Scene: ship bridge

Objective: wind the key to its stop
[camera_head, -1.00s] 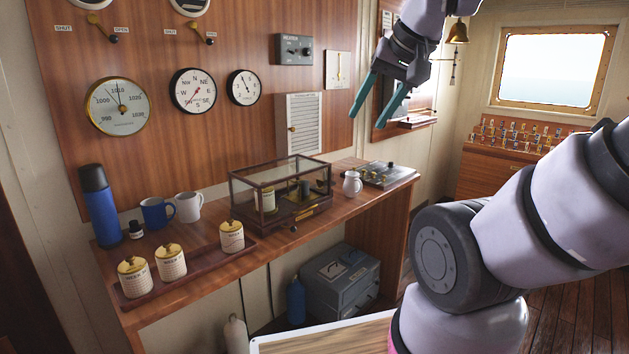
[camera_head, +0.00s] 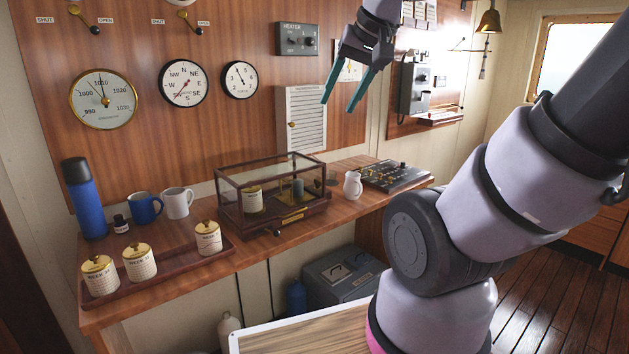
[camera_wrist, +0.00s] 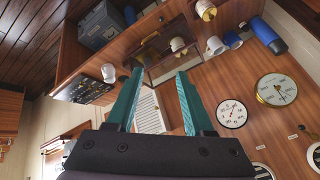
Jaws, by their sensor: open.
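A glass-topped wooden instrument case (camera_head: 228,212) stands on the wall shelf, with a labelled white jar (camera_head: 253,199) and a dark cylinder (camera_head: 298,188) inside. A brass plate (camera_head: 292,217) and a small dark knob (camera_head: 278,233) show at its front. I cannot make out a key for certain. My gripper (camera_head: 338,106) is open and empty, fingers pointing down, raised in front of the wall above the case's right end and apart from it. In the wrist view the gripper (camera_wrist: 159,72) is also open, with the case (camera_wrist: 152,73) beyond its fingertips.
A white jug (camera_head: 352,185) and a switch panel (camera_head: 397,176) stand right of the case. Mugs, a blue flask (camera_head: 83,199) and a tray (camera_head: 180,267) with lidded jars are left. Gauges and a louvred panel (camera_head: 304,122) line the wall.

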